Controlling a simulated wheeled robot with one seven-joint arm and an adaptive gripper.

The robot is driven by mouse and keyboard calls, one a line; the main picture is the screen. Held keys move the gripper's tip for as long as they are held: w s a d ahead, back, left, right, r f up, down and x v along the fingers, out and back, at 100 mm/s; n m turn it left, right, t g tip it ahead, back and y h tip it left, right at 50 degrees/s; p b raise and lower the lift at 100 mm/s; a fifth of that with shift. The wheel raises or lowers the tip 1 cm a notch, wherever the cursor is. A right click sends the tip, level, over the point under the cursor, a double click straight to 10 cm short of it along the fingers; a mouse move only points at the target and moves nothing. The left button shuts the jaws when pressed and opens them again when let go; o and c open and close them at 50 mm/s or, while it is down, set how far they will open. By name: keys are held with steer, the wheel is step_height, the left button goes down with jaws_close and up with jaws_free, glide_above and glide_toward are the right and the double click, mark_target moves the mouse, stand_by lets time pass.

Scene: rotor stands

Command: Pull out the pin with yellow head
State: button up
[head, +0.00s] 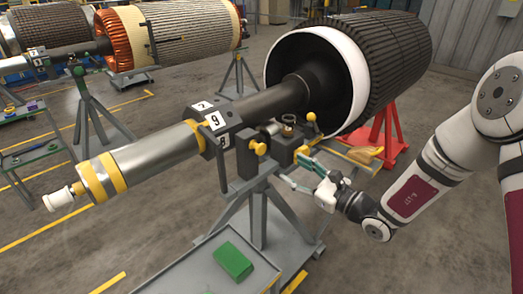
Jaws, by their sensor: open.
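A yellow knob-like head (257,148) sticks out of the front of the dark clamp block on the rotor stand (262,205). A second yellow part, a ball head on a short stem (311,117), stands upright at the block's far right side. I cannot tell for sure which of the two is the pin. My gripper (292,168) is open at the right side of the stand, below the block, with its fingers pointing left. It appears empty and apart from both yellow heads. A small yellow patch (302,151) shows by the upper fingertip.
A long shaft (150,165) with numbered labels lies across the stand, joined to a large dark rotor (395,60) on a red support (378,140). A green block (233,261) lies on the grey tray (195,277) below. Other rotors and stands fill the background.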

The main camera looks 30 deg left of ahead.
mark_target(263, 151)
steer(key=x, duration=1.3)
steer(key=shift+a, duration=0.35)
steer(key=shift+c, duration=0.4)
